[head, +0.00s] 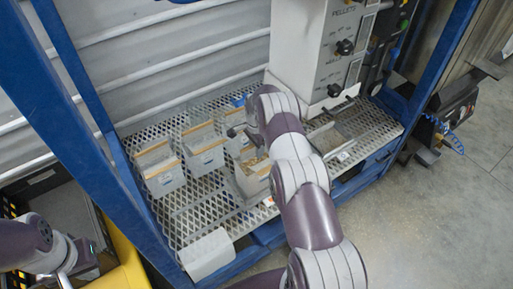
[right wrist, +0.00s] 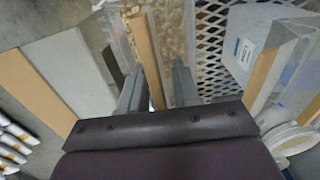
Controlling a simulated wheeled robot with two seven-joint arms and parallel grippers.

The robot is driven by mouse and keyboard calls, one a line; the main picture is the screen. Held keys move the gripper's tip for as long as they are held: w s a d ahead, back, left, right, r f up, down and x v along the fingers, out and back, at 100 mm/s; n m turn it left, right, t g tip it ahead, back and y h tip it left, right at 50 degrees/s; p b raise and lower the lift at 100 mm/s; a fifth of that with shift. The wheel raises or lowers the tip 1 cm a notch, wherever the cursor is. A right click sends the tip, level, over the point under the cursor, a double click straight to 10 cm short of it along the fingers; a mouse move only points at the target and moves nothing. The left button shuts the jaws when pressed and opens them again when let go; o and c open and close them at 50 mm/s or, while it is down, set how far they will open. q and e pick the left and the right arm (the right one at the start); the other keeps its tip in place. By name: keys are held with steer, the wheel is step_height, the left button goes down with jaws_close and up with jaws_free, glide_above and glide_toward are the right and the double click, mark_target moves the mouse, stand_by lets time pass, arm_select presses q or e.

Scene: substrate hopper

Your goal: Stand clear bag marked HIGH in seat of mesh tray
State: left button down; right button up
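Several clear bags with tan top strips stand on the mesh tray (head: 185,220): one at the left (head: 160,172), one beside it (head: 203,152), and one partly behind my right arm (head: 240,147). An open-looking clear holder with tan pellets (head: 253,180) is in front of them. No marking is readable as HIGH. In the right wrist view my right gripper (right wrist: 158,75) has its fingers either side of a tan strip (right wrist: 146,45), with a gap at the right finger; pellets (right wrist: 172,35) lie beside it. My left gripper (head: 68,262) is low at the left, away from the tray.
A grey machine with knobs (head: 322,50) stands at the tray's back right. Blue rack posts (head: 72,75) frame the tray. A yellow bin (head: 125,262) is at lower left. A labelled clear bag (right wrist: 245,45) is right of my right gripper.

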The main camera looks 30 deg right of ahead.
steer(key=shift+r, duration=0.25)
step_height(320, 180, up, 11)
steer(key=shift+r, duration=0.1)
steer(key=s+a+r+n+t, duration=0.1)
steer(key=s+a+r+n, duration=0.45)
steer(key=s+a, duration=0.2)
steer(key=s+a+r+n, duration=0.5)
steer(key=s+a+n, duration=0.15)
steer(key=s, duration=0.25)
steer(key=s+a+n, duration=0.3)
steer(key=s+n, duration=0.2)
steer(key=s, duration=0.6)
steer(key=shift+r, duration=0.35)
step_height(320, 180, up, 5)
steer(key=p, duration=0.5)
steer(key=shift+s+f, duration=0.15)
steer(key=shift+f, duration=0.05)
